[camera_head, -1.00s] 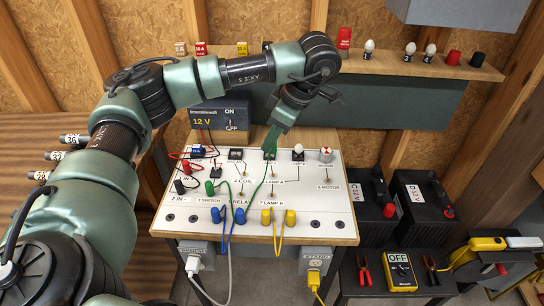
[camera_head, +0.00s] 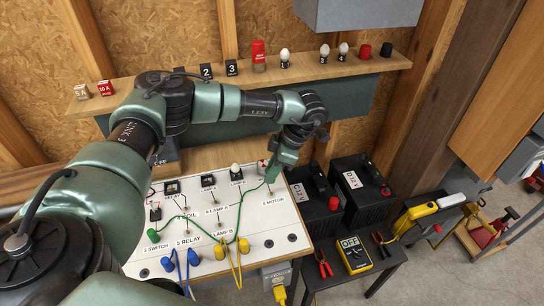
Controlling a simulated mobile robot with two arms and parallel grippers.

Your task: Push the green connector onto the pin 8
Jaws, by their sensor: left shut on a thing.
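My left gripper (camera_head: 272,178) reaches down over the right side of the white board, above the 8 MOTOR label (camera_head: 272,199). It is shut on the green connector, which is mostly hidden by the fingers; a green wire (camera_head: 242,212) runs from there across the board. Pin 8 lies close below the fingertips, and I cannot tell whether the connector touches it. Another green connector (camera_head: 153,235) stands by the 3 SWITCH label at the board's left. My right gripper is not in view.
The white board (camera_head: 290,215) also carries blue connectors (camera_head: 168,264), yellow connectors (camera_head: 244,245) and a lamp near the gripper. A shelf (camera_head: 390,62) with bulbs and caps runs behind. Black batteries (camera_head: 318,214) and a yellow OFF meter (camera_head: 354,254) stand to the right.

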